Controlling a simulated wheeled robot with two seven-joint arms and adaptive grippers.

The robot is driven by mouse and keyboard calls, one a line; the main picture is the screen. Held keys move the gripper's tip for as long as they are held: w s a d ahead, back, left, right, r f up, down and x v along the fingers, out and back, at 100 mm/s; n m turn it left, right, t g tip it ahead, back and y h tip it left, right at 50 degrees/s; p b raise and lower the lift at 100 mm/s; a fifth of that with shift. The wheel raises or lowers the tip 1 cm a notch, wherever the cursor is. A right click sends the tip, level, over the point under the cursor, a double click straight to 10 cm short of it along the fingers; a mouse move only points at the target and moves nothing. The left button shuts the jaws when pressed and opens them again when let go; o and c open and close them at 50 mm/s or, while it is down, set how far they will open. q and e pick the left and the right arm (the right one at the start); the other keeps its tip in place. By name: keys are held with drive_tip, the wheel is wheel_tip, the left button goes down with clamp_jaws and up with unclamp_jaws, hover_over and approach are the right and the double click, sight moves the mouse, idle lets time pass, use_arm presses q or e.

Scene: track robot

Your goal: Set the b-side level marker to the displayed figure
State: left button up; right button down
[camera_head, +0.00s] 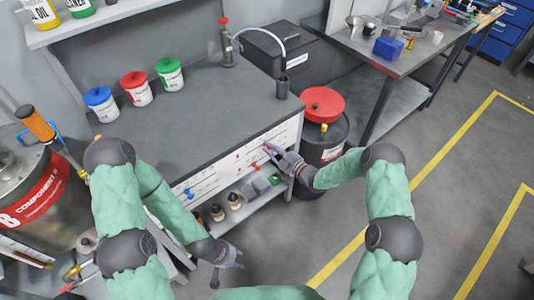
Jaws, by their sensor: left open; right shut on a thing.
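A white panel (205,175) with printed scales runs along the front of the grey bench. A blue marker (188,193) sits on its left part, and small red marks show on its right part. My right gripper (271,151) is at the right part of the panel, shut on a small red piece that looks like a level marker. The fingers partly hide this piece. My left gripper (234,258) is open and empty, low in front of the bench and away from the panel. The scale figures are too small to read.
A steel drum (30,195) labelled Component B stands at left. A dark drum with a red lid (325,104) stands just right of my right gripper. Blue, red and green-lidded jars (137,92) stand on the bench. Small bottles (217,213) sit on the shelf below. Floor at right is clear.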

drive_tip(key=shift+s+f, duration=0.1)
drive_tip(key=shift+f, duration=0.1)
drive_tip(key=c, duration=1.2)
unclamp_jaws()
drive_tip(key=shift+o, duration=0.2)
drive_tip(key=shift+r, duration=0.1)
drive_tip(key=v, duration=1.2)
